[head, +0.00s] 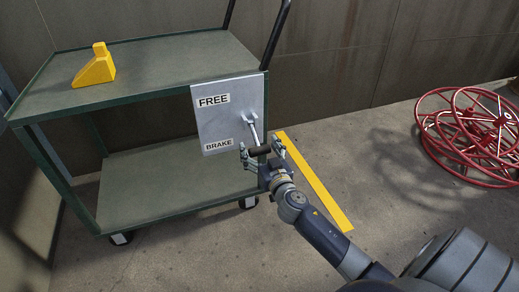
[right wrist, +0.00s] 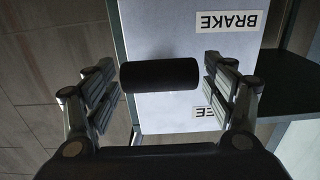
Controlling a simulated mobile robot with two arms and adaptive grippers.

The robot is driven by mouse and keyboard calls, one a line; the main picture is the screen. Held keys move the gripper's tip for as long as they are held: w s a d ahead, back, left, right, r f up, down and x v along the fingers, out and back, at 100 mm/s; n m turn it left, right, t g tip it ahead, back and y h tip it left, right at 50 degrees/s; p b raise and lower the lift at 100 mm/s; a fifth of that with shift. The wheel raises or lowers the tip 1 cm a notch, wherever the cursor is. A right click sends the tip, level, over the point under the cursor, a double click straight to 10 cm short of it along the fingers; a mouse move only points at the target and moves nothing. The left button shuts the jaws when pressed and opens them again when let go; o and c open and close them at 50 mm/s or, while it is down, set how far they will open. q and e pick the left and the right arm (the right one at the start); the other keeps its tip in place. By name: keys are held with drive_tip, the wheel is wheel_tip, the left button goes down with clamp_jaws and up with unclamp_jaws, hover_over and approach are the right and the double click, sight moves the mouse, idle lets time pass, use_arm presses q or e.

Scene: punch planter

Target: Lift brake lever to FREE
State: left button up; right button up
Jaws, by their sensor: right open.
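The brake lever (head: 254,132) is a light metal bar on a pale grey plate (head: 236,105) at the cart's right end. It points down from its pivot, with its dark cylindrical grip (head: 260,150) level with the BRAKE label (head: 219,145). The FREE label (head: 213,100) is higher on the plate. My right gripper (head: 261,148) is open at the grip, one finger at each end. In the right wrist view the grip (right wrist: 160,74) lies between the open fingers, with a visible gap on both sides. My left gripper is out of view.
The green two-shelf cart (head: 150,65) carries a yellow wedge block (head: 95,68) on top; its lower shelf is empty. A yellow floor stripe (head: 318,185) runs beside it. A red wheel-shaped reel (head: 468,130) lies at the right. Floor between stripe and reel is clear.

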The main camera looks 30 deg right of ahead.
drive_tip(key=c, duration=1.5)
